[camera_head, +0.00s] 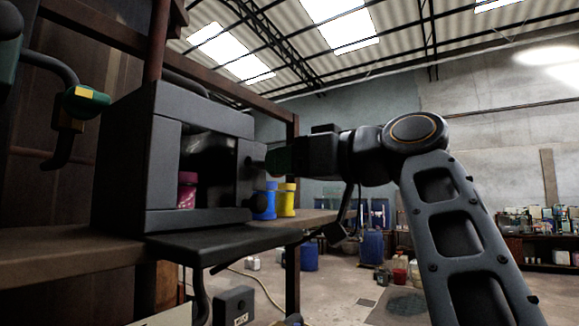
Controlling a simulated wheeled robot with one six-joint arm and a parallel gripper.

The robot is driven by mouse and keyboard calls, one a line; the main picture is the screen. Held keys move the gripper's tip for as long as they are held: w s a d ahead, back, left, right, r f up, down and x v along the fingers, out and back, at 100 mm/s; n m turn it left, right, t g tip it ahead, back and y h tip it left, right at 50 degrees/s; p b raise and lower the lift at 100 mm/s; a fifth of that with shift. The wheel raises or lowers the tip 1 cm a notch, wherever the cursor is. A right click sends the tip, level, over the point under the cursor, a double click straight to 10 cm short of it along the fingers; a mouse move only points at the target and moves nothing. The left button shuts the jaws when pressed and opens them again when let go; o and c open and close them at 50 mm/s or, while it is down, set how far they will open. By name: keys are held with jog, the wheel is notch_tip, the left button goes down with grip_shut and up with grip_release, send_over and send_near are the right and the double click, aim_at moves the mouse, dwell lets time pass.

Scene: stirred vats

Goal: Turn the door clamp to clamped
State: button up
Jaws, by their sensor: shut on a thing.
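A dark grey box (175,100) stands on a bench at the left, with its front opening uncovered. A flat dark panel (235,242) juts out below the opening; I cannot tell for sure that it is the door. My gripper (270,163) reaches in from the right and is at the right side of the opening, shut on a small dark part there, which appears to be the door clamp. The fingers and the dark surroundings hide most of the clamp, so its angle cannot be told. A dark round knob (260,202) sits just below.
A magenta container (187,189) stands inside the box. Blue (266,203) and yellow (287,200) containers stand behind it on the bench (75,248). A pipe with a green-yellow fitting (86,100) is at the left. Open floor lies beyond, with blue drums.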

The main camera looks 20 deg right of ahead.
jog(key=shift+f, duration=0.1)
dwell(0.4)
jog(key=o, duration=0.9)
jog(key=shift+s+d, duration=0.1)
jog(key=shift+d, duration=0.05)
jog(key=v, duration=1.3)
jog(key=shift+s+d, duration=0.15)
jog(key=shift+s, duration=0.05)
